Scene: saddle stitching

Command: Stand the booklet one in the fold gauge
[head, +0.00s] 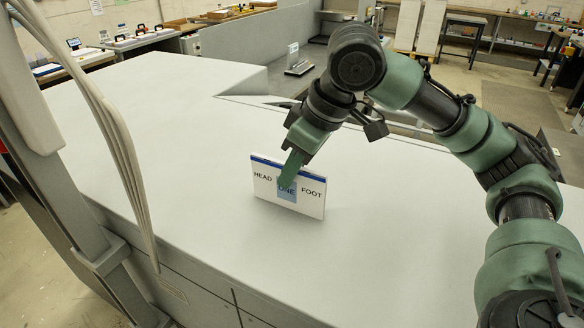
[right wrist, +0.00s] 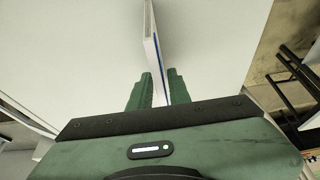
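Booklet one (head: 311,200) is a thin white booklet with a blue top edge and the words HEAD, ONE and FOOT. It stands upright at or just above the pale work surface in the head view. My right gripper (head: 289,176) reaches down over its middle, with one green finger across its front face. In the right wrist view the booklet (right wrist: 152,35) runs edge-on between the two fingers of my right gripper (right wrist: 160,88), which look closed on it. Whether its lower edge touches the surface is unclear. I cannot identify the fold gauge for certain. My left gripper is not in view.
The broad pale top (head: 150,120) is bare around the booklet. A small grey metal fixture with an upright card (head: 298,66) sits in a recess beyond it. Benches with trays and a dark stool (head: 462,38) stand at the back.

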